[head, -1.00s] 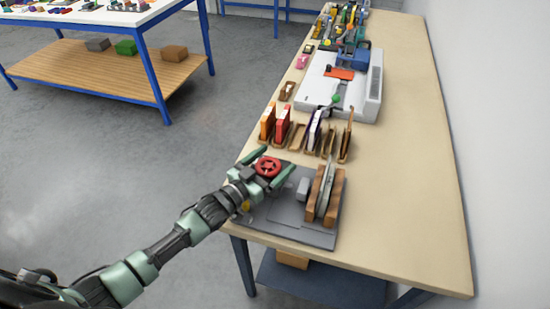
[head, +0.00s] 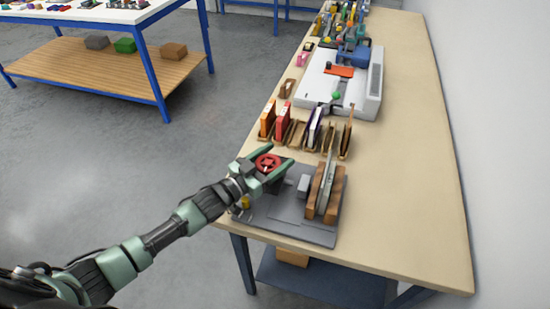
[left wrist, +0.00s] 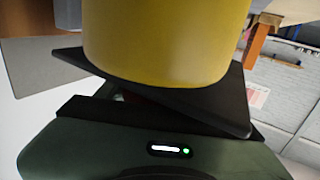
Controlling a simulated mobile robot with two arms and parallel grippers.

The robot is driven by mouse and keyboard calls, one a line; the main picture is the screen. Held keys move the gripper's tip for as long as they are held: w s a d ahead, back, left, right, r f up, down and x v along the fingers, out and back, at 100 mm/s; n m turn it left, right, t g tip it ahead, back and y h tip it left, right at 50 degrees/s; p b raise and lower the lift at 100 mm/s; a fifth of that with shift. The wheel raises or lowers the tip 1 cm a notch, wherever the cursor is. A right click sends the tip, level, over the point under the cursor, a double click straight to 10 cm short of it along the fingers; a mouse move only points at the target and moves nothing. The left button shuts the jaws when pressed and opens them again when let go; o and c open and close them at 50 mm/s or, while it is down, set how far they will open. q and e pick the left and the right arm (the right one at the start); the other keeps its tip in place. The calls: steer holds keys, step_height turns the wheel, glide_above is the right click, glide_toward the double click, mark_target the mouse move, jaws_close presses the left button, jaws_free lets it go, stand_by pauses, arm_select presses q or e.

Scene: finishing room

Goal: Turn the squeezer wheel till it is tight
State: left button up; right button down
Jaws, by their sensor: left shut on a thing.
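The squeezer stands on a grey base plate (head: 290,228) at the near end of the bench. Its red wheel (head: 267,161) is at the left side. Two wooden blocks (head: 334,205) stand upright around a thin grey book-like piece (head: 326,185), with a grey block (head: 303,186) to their left. My left gripper (head: 269,164) is around the red wheel from the left, one green finger on each side, shut on it. In the left wrist view a yellow cylinder (left wrist: 165,40) fills the top and hides the wheel. My right gripper is not in view.
Several thin upright pieces in wooden holders (head: 283,122) stand just beyond the squeezer. A white machine (head: 318,88) is farther back on the bench (head: 420,180). The bench's right side is clear. A blue-legged table (head: 160,90) stands at the far left.

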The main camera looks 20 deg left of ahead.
arm_select(q)
steer(key=o, duration=1.4)
steer(key=shift+c, duration=0.2)
steer(key=shift+s, duration=0.1)
steer(key=shift+s+a+f, duration=0.1)
steer(key=shift+s+a, duration=0.1)
steer(key=shift+s, duration=0.05)
steer(key=b+v, duration=0.1)
steer(key=v, duration=0.6)
steer(key=shift+b, duration=0.3)
